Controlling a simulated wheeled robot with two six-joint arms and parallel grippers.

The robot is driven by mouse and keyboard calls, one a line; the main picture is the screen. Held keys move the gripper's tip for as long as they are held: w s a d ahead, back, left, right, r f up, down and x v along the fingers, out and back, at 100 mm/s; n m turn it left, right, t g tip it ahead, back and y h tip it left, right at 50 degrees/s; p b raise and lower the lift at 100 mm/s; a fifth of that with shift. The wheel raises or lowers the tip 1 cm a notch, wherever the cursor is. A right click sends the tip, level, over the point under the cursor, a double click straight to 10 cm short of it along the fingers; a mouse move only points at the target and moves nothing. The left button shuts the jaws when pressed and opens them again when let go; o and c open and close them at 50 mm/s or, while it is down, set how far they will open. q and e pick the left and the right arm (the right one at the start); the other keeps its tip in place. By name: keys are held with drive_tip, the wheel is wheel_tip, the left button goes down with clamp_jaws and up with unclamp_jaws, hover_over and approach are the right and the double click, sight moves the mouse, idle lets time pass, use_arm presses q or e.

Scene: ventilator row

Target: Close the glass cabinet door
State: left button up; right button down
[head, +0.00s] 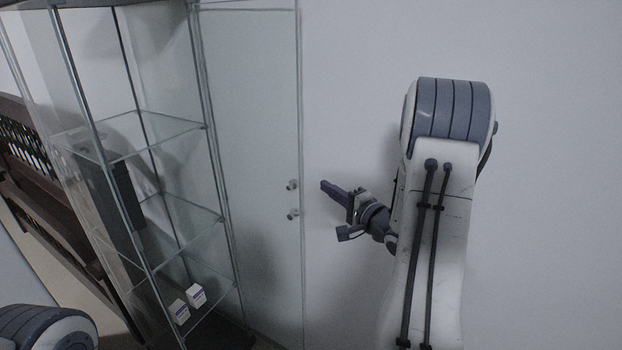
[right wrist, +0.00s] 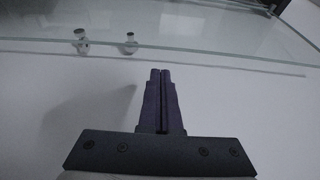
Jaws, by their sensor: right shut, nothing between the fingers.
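The glass cabinet (head: 160,150) stands at the left of the head view, with metal posts and glass shelves. Its glass door (head: 255,130) stands open, swung out to the right of the cabinet front. Two small round knobs (head: 292,198) sit near the door's free edge. In the right wrist view, the door's glass edge (right wrist: 200,57) runs across the upper part, with the knobs (right wrist: 129,43) beyond it. My right gripper (head: 325,186) is shut and empty, just right of the door edge and apart from it in the head view. My left gripper is not in view.
Small white boxes (head: 187,303) stand on a low cabinet shelf. A dark slatted wooden piece (head: 40,170) is at the far left, behind the cabinet. A plain pale wall (head: 560,150) fills the right side, free of objects.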

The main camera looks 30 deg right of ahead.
drive_tip(key=w+p, duration=0.1)
drive_tip(key=w, duration=0.2)
drive_tip(key=w+p, duration=0.1)
drive_tip(key=w, duration=0.5)
drive_tip(key=shift+w+a+p, duration=0.35)
drive_tip(key=shift+p, duration=0.05)
drive_tip(key=shift+a, duration=0.1)
